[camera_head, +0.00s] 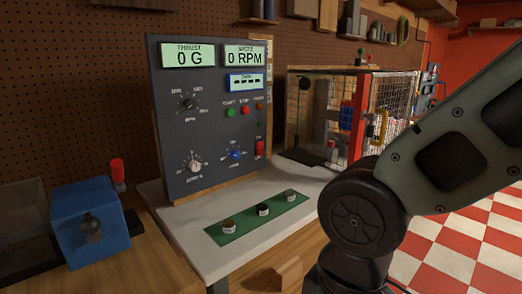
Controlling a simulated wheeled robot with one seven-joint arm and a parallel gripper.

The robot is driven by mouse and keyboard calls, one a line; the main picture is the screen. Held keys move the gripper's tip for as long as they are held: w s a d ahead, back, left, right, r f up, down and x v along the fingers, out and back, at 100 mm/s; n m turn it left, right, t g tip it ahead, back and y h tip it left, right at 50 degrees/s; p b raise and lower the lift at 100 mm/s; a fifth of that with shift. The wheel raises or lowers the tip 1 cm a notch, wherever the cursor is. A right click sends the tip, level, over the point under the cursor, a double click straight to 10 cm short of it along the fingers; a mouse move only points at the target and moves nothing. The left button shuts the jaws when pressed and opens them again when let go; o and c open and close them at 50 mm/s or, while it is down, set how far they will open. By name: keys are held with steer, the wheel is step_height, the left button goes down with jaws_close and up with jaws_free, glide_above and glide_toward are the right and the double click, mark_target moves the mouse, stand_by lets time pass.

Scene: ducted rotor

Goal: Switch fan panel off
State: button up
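The fan panel (205,125) is a dark grey upright board on a white table. Its displays read 0 G (188,56) and 0 RPM (245,57), with a smaller screen below.
A green strip (257,218) with three small round items lies on the white table (200,243) before the panel. A wire-mesh cage with a red frame (358,115) stands behind right. A blue box (92,220) is at left and a wooden block (288,275) in front.

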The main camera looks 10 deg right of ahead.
jaws_close()
stand_by(1.4)
